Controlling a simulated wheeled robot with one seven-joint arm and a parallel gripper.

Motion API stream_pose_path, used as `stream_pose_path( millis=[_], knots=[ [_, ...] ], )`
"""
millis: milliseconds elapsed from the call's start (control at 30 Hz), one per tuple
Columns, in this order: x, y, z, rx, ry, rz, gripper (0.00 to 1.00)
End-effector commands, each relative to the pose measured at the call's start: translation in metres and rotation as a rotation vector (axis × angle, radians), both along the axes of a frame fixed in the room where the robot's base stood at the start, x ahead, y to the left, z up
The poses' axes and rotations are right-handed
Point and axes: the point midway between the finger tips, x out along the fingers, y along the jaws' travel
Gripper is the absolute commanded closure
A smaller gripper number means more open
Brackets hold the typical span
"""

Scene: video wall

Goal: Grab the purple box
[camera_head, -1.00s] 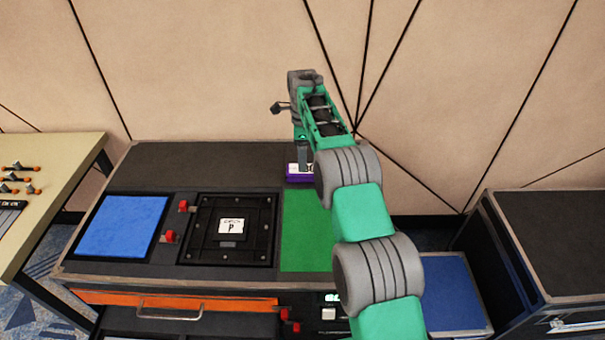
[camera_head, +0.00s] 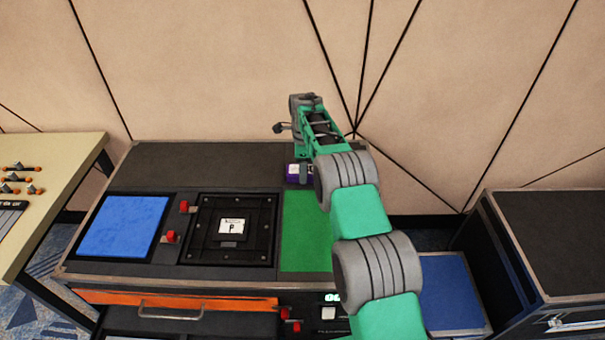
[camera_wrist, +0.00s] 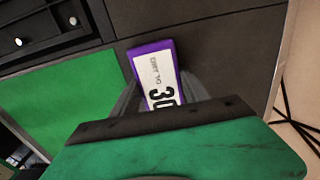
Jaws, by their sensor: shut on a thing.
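The purple box (camera_head: 293,171) has a white label and is at the back of the dark bench, just behind the green pad. My gripper (camera_head: 304,172) points down at it and hides part of it in the head view. In the wrist view the purple box (camera_wrist: 157,72) shows its label with "30", and my gripper (camera_wrist: 153,98) is shut on it, with a finger on each side. I cannot tell whether the box touches the bench.
The green pad (camera_head: 304,228) lies in front of the box. A black framed panel (camera_head: 262,245) and a blue pad (camera_head: 123,226) are to the left. A dark case (camera_head: 560,235) stands at the right, with a blue surface (camera_head: 450,290) beside it. The wall is close behind.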

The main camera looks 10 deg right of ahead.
Motion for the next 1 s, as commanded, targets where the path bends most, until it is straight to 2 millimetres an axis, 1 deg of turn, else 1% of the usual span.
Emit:
stream_pose_path(
  millis=[33,67,533,833,933,1000],
  knots=[
    [0.000,0.000,0.000,0.000,0.000,0.000,0.55],
    [0.000,0.000,0.000,0.000,0.000,0.000,0.58],
    [0.000,0.000,0.000,0.000,-0.001,0.000,0.96],
    [0.001,0.000,0.004,0.000,-0.003,0.000,0.96],
    [0.002,0.000,0.013,0.000,-0.005,0.000,0.96],
    [0.001,0.000,0.023,0.000,-0.005,0.000,0.96]
  ],
)
